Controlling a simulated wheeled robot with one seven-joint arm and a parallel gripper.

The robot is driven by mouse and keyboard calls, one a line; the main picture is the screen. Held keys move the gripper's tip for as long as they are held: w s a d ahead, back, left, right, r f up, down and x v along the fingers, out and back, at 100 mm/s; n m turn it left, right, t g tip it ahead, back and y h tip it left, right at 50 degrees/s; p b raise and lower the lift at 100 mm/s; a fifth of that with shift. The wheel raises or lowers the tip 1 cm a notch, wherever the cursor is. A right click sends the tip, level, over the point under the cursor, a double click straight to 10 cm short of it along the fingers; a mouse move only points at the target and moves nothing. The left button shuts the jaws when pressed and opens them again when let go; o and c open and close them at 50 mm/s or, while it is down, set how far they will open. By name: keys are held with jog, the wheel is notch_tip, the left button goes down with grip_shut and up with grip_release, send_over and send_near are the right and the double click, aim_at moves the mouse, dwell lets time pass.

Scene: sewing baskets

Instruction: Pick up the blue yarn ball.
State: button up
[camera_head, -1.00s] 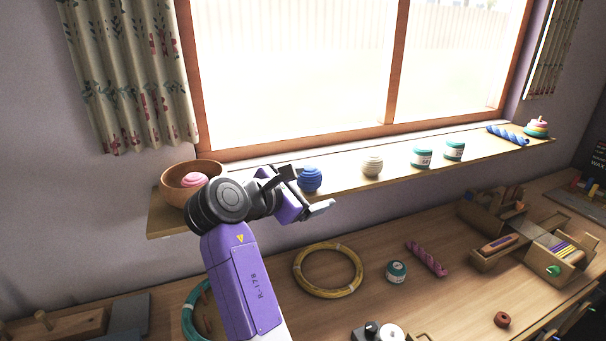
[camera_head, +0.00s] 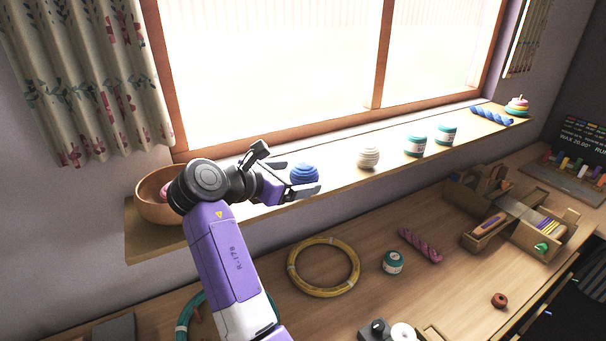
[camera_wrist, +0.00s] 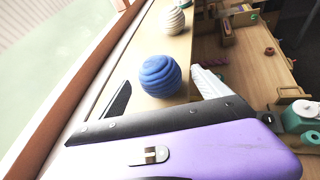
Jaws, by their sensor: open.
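The blue yarn ball (camera_head: 304,174) sits on the window sill shelf. In the wrist view the ball (camera_wrist: 160,76) lies just beyond and between my two fingers, with shelf showing around it. My gripper (camera_head: 291,168) is open and empty at the ball's left side, one finger toward the window and one toward the room. The wrist view shows my gripper (camera_wrist: 160,94) with a dark finger on the left and a pale finger on the right. I cannot tell whether either finger touches the ball.
On the sill shelf (camera_head: 152,240), a wooden bowl (camera_head: 153,205) with a pink ball stands left, partly behind my arm. A cream yarn ball (camera_head: 368,158) and teal-labelled jars (camera_head: 415,145) stand right. The window frame (camera_head: 178,120) rises close behind. A yellow hoop (camera_head: 323,291) lies on the table below.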

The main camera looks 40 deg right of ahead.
aim_at(303, 176)
jog(key=shift+p+x, duration=0.3)
jog(key=shift+x, duration=1.6)
jog(key=shift+f, duration=0.15)
jog(key=c, duration=1.5)
jog(key=shift+o, duration=0.2)
